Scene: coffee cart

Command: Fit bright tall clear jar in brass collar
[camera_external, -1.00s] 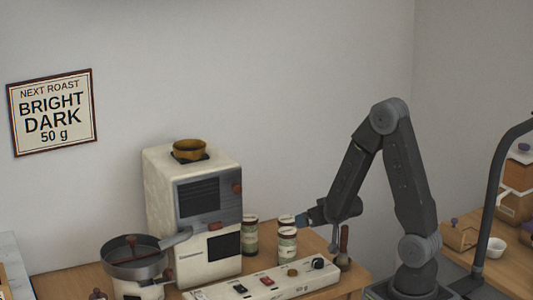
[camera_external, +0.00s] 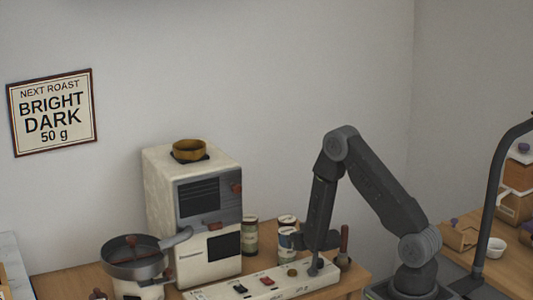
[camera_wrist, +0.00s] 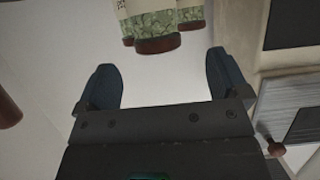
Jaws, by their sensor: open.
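The brass collar (camera_external: 189,150) sits on top of the cream roaster, and its opening faces up. Several clear jars with pale labels stand on the table right of the roaster: one at the left (camera_external: 250,236), one at the back (camera_external: 287,221), and a front one partly hidden by my gripper. Their label text is too small to read. My gripper (camera_wrist: 163,80) is open and empty, low beside the front jar.
The cream roaster (camera_external: 165,210) stands left of the jars. A white switch panel (camera_external: 262,284) runs in front of them. A brown-handled tool (camera_external: 344,240) stands at the right. A round pan (camera_external: 135,258) is at the left. A wall sign (camera_external: 52,112) reads "BRIGHT DARK 50 g".

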